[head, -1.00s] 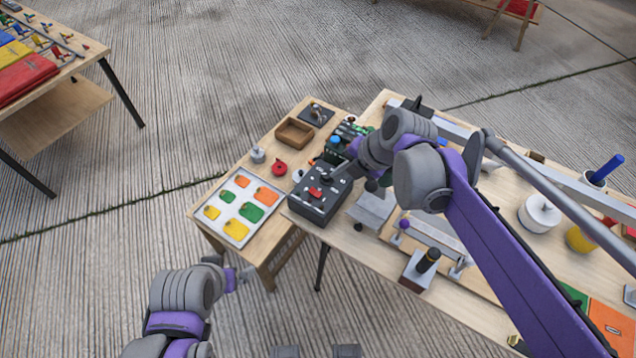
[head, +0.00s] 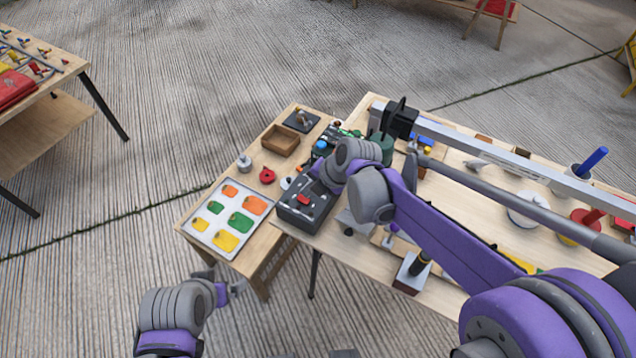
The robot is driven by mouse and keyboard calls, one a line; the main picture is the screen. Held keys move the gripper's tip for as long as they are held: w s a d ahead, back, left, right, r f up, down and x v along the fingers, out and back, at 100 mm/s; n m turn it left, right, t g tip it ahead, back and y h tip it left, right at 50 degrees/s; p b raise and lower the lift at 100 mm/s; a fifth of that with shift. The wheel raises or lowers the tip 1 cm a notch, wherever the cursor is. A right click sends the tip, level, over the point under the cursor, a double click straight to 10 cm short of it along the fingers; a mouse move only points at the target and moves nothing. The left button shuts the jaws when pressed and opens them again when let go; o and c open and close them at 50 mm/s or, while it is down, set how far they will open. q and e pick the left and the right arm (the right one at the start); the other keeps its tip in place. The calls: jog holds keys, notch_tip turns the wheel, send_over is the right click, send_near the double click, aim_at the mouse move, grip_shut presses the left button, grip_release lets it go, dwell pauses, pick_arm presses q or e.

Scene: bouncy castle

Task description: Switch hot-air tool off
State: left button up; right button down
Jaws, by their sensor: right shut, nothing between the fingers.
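A dark grey box (head: 292,212) with a red switch (head: 304,199) on top stands at the left end of the long workbench. It looks like the hot-air tool's unit, though I cannot tell for sure. My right gripper (head: 322,186) is shut and empty, pointing down at the box's back right part, close to the red switch. My forearm and wrist hide part of the box's far side, and I cannot tell whether the fingertips touch it. My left gripper (head: 222,280) hangs low in front of the small side table, with its fingers apart and nothing between them.
The side table (head: 262,243) holds a tray (head: 188,230) of coloured pieces, a red round piece (head: 267,176), a grey weight (head: 244,162) and a wooden box (head: 280,140). The workbench (head: 335,240) is crowded right of the box.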

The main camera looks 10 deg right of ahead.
aim_at(298, 197)
jog(key=shift+x, duration=1.85)
jog(key=shift+w+a+f, duration=0.15)
jog(key=shift+a, duration=0.1)
jog(key=shift+d, duration=0.15)
jog(key=shift+s+d+f, duration=0.1)
jog(key=shift+s+d, duration=0.45)
